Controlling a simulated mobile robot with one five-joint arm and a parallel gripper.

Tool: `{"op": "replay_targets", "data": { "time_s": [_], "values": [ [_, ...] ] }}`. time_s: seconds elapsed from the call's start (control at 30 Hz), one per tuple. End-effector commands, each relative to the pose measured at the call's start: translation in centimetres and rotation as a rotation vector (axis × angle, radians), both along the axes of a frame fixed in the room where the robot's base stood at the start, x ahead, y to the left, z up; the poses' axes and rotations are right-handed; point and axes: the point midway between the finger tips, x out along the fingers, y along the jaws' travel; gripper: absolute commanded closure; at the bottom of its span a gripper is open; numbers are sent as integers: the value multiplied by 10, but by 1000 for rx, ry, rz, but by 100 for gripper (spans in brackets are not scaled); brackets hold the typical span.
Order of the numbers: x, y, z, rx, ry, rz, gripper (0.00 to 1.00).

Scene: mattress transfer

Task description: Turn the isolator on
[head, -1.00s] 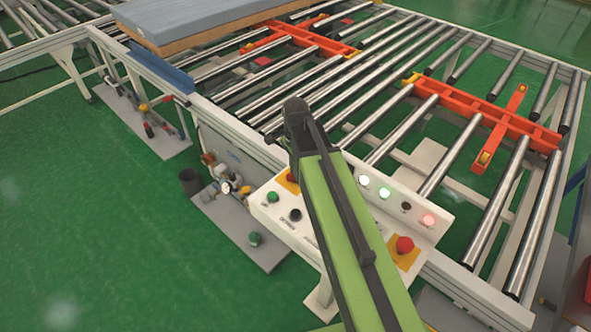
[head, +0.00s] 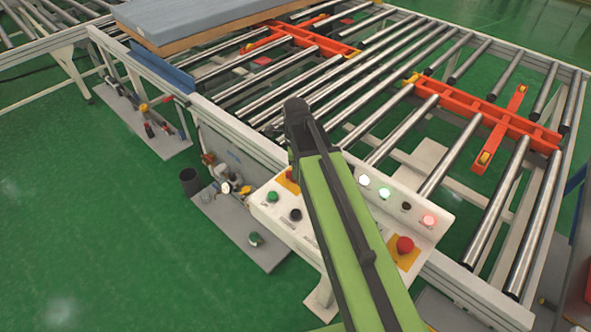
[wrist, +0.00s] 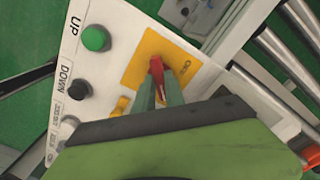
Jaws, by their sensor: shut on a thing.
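The isolator is a red handle (wrist: 156,66) on a yellow plate (wrist: 133,68) on the white control panel (wrist: 115,20) in the wrist view. My gripper (wrist: 165,88) is shut on the red handle, its two green fingers on either side of it. The fingers and wrist hide the handle's lower part, so its exact angle is hard to tell. In the head view my green arm reaches across the panel (head: 262,212) and hides my gripper. Only part of the isolator's yellow plate (head: 285,183) shows beside the arm.
A green button (wrist: 96,38) and a black button (wrist: 77,88) sit left of the isolator. A red mushroom button (head: 404,244) is at the panel's right end, near several indicator lamps. The roller conveyor (head: 335,95) lies behind, with a blue-grey mattress (head: 200,15) at its far left.

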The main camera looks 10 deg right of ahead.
Motion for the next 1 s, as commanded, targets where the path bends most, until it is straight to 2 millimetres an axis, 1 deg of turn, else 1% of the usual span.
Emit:
{"op": "replay_targets", "data": {
  "time_s": [0.27,0.3,0.47,0.8,0.87,1.0],
  "values": [
    [-1,0,0,1,2,-3,100],
    [-1,0,0,1,2,-3,84],
    [-1,0,0,0,2,-2,64],
    [0,0,2,0,1,-1,64],
    [0,0,6,0,1,-1,64],
    [0,1,23,0,0,0,64]
  ]
}}
